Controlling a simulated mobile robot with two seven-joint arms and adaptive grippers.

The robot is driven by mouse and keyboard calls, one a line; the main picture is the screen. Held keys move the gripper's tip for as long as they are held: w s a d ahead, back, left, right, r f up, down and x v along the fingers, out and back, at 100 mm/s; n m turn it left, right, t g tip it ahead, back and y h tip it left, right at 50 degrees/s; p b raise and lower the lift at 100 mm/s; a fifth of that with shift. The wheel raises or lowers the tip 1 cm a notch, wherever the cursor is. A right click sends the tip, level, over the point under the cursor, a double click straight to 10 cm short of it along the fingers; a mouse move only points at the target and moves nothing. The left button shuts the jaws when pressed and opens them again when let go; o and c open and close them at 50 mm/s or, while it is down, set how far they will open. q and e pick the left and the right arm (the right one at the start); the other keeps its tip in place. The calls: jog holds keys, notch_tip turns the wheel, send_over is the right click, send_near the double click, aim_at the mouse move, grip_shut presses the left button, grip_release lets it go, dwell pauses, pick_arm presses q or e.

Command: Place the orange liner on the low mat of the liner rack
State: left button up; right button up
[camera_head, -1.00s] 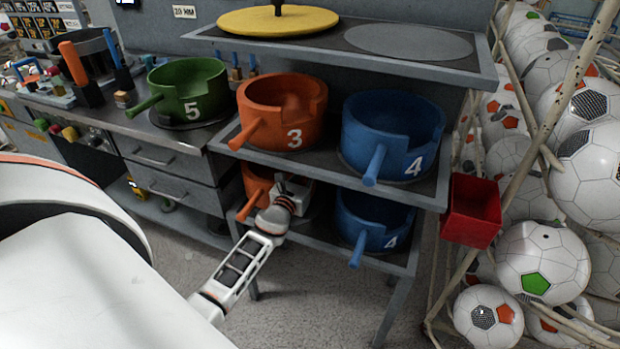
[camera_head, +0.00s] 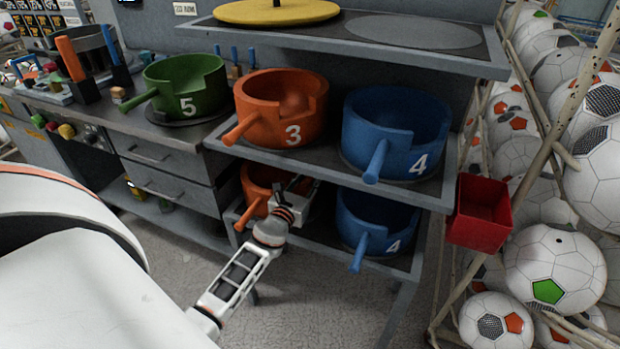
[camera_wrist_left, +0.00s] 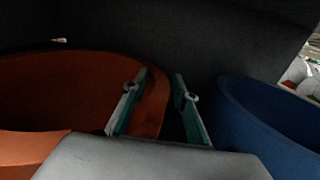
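One orange liner (camera_head: 282,100), marked 3, stands on the middle shelf of the liner rack (camera_head: 400,195). A second orange liner (camera_head: 259,178) stands upright on the low shelf, handle toward me, partly hidden by my arm; the mat under it is hidden. My left gripper (camera_head: 297,186) is at the right side of this low liner. In the left wrist view, the fingers (camera_wrist_left: 160,88) are apart, with the orange liner's wall (camera_wrist_left: 70,80) behind and between them; contact cannot be told. My right gripper is not in view.
A blue liner (camera_head: 365,222) stands right of the gripper on the low shelf, close by. Another blue liner (camera_head: 395,125) stands above. A red bin (camera_head: 482,222) hangs at the rack's right. A green liner (camera_head: 190,88) stands on the bench. A yellow lid (camera_head: 277,12) lies on top.

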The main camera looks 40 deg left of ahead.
pick_arm(q)
jog(key=shift+s+r, duration=0.1)
jog(key=shift+r, duration=0.2)
jog(key=v, duration=1.2)
jog(key=s+d+f+n+g+h, duration=0.3)
jog(key=s+d+f+n, duration=0.5)
jog(key=s+d+n, duration=0.3)
jog(key=s+d+f+n+g+h, duration=0.3)
jog(key=s+d+f+n, duration=0.5)
jog(key=n, duration=0.9)
jog(key=s+d+g, duration=0.1)
jog(key=s+d, duration=0.1)
jog(key=d, duration=0.1)
jog(key=shift+s+n, duration=0.4)
